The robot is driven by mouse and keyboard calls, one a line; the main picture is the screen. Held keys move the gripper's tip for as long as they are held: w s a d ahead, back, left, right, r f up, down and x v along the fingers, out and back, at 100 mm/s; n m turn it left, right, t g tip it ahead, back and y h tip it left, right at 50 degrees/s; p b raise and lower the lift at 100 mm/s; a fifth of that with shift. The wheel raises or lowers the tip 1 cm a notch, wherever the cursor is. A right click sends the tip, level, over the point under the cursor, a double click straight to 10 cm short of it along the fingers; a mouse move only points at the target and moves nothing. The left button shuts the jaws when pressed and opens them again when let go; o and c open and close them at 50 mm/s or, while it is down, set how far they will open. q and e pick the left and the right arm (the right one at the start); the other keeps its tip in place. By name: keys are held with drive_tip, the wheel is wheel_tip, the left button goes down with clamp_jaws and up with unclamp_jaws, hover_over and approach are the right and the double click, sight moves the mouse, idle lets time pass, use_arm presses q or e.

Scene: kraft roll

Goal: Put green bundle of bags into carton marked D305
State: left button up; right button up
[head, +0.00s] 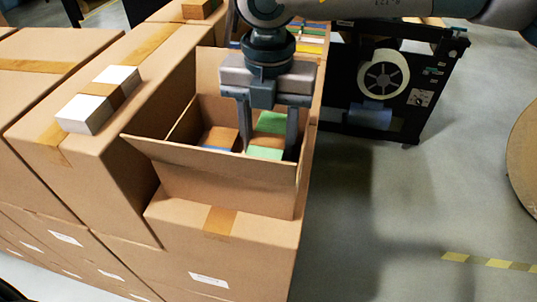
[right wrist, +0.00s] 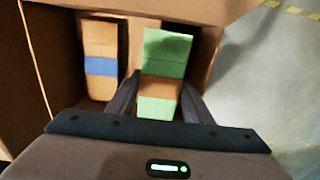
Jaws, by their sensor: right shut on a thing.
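The green bundle of bags (head: 268,123), with a brown band around its middle, is between the fingers of my right gripper (head: 267,152). In the right wrist view the bundle (right wrist: 166,52) lies between both fingers (right wrist: 157,103), which are shut on its sides. The bundle is down within the walls of an open carton (head: 215,180) with raised flaps; I cannot tell whether it touches the bottom. A brown bundle with a blue band (right wrist: 101,66) lies in the carton to its left, apart from it. No D305 mark is readable. My left gripper is not in view.
A white bundle with a brown band (head: 98,100) lies on a closed carton at the left. Coloured bundles (head: 310,40) show behind my gripper. A black machine with a roll (head: 385,80) stands behind right. The grey floor at the right is mostly clear.

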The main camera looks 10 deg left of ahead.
sight(269, 154)
drive_tip(key=shift+f+p, duration=0.8)
drive_tip(key=shift+f, duration=1.4)
drive_tip(key=shift+f, duration=0.15)
drive_tip(key=o, duration=0.9)
drive_tip(key=shift+c, duration=0.2)
